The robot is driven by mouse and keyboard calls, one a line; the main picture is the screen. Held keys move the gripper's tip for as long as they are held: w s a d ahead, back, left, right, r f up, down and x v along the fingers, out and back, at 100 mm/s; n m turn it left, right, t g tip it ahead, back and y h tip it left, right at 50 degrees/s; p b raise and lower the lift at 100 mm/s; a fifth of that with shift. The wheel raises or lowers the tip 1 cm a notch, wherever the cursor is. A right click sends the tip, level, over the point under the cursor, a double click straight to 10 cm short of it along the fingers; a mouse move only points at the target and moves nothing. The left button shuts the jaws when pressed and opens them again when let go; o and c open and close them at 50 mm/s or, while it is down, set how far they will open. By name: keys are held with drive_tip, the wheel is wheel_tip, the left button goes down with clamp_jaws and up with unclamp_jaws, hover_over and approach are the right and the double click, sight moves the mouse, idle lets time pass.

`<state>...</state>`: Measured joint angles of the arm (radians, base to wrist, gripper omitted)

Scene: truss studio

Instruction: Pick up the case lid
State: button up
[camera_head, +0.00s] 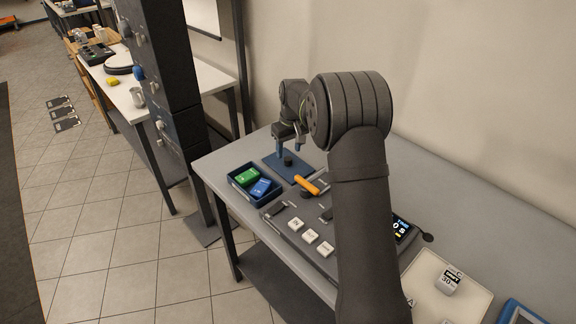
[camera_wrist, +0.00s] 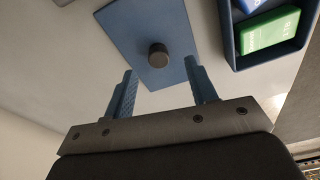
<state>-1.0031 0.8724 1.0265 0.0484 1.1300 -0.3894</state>
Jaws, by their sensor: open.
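The case lid (camera_head: 276,164) is a flat blue plate with a dark round knob (camera_head: 288,160), lying on the grey table near its back edge. In the wrist view, the lid (camera_wrist: 124,22) fills the upper middle, with the knob (camera_wrist: 158,55) near its lower part. My gripper (camera_head: 290,146) is open and empty, pointing down above the lid. In the wrist view, the fingers of my gripper (camera_wrist: 160,68) stand apart, one to each side of the knob as seen there. I cannot tell the exact height gap.
A dark blue bin (camera_head: 239,190) with a green box (camera_head: 247,176) and a blue box (camera_head: 261,187) stands left of the lid. An orange-handled tool (camera_head: 307,185) lies close in front. A grey panel with white blocks (camera_head: 310,236) is nearer. The wall is behind.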

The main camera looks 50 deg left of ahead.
sight(288, 158)
drive_tip(key=f, duration=0.3)
drive_tip(key=a+f, duration=0.1)
drive_tip(key=shift+w+f, duration=0.25)
drive_tip(key=shift+f, duration=0.15)
drive_tip(key=shift+d, duration=0.1)
drive_tip(key=c, duration=1.1)
drive_tip(key=shift+r, duration=0.15)
